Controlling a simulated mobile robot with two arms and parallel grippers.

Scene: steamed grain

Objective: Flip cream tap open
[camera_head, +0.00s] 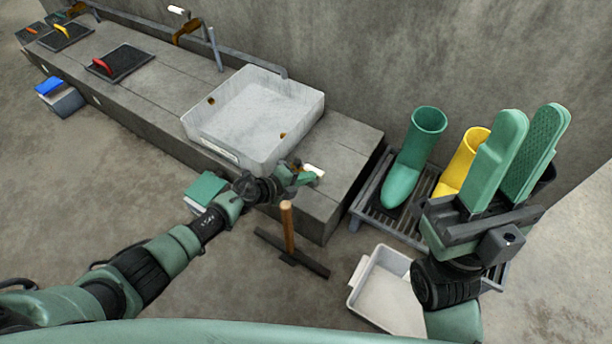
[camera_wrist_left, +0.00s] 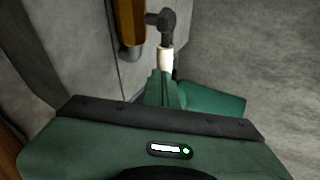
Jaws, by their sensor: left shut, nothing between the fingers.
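The cream tap handle (camera_head: 314,171) is at the near end of the concrete bench, just beyond the right front corner of the white basin. In the left wrist view the cream handle (camera_wrist_left: 166,60) joins a dark elbow and an amber-brown tap body (camera_wrist_left: 131,22). My left gripper (camera_head: 303,180) is shut and empty, with its tips right at the handle's end. In the left wrist view its green fingers (camera_wrist_left: 167,90) overlap the handle's lower end; I cannot tell whether they touch. My right gripper (camera_head: 516,158) is open and empty, raised at the right.
The white basin (camera_head: 256,105) sits on the concrete bench (camera_head: 165,78). A wooden-handled tool (camera_head: 287,228) stands in front. A rack (camera_head: 385,208) with a green boot (camera_head: 413,158) and a yellow boot (camera_head: 462,160) stands right. A white tray (camera_head: 388,290) lies on the floor.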

